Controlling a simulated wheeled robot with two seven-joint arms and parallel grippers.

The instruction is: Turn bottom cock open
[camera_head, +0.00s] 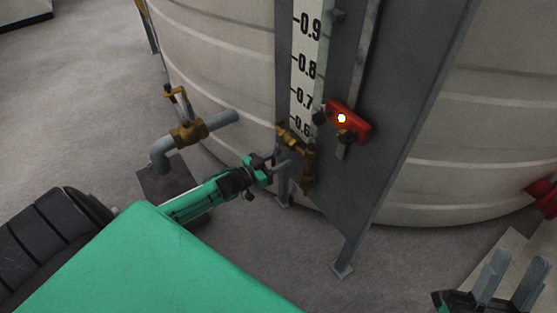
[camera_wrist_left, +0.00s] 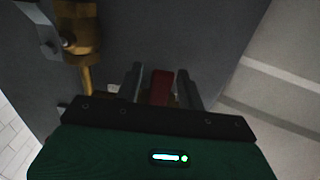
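The brass bottom cock (camera_head: 308,172) sits below the level scale on the tank stand in the head view. My left gripper (camera_head: 283,163) reaches it from the left. In the left wrist view a dark red handle (camera_wrist_left: 160,87) stands between my left gripper's two fingers (camera_wrist_left: 159,72), with a gap on each side. A brass fitting (camera_wrist_left: 80,35) is at the upper left there. The fingers are apart; the handle's lower end is hidden behind the gripper body. My right gripper (camera_head: 508,282) is at the lower right of the head view, fingers apart, empty.
The white level scale (camera_head: 305,70) and grey metal stand (camera_head: 400,110) rise above the cock. A red block (camera_head: 350,122) with a lit spot is on the stand. A brass valve on a grey pipe (camera_head: 188,133) is at the left. The large tank (camera_head: 220,60) fills the back.

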